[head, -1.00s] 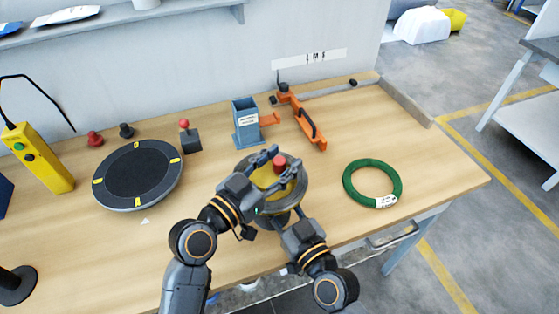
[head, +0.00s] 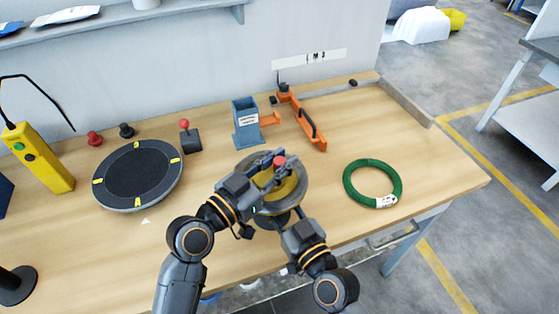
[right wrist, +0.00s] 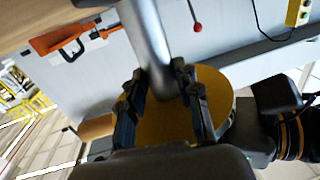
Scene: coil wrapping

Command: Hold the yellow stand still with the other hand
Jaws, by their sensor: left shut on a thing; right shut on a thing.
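The yellow stand (head: 288,190) is near the front middle of the table, with a grey rim and a red knob (head: 279,160) on top. My left gripper (head: 271,168) reaches over the stand from the left. Its fingers are shut around the part just under the red knob. My right gripper (head: 279,219) is low at the stand's front. In the right wrist view my right gripper (right wrist: 163,105) is shut on a grey post (right wrist: 148,40), with the stand's yellow disc (right wrist: 222,95) behind it. The fingers hide much of the contact.
A green coil (head: 346,182) lies to the right. Behind are a blue-grey holder (head: 247,122) and an orange tool (head: 306,122). A black turntable (head: 137,174), a small red-knobbed lever box (head: 190,142) and a yellow control box (head: 38,160) are to the left.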

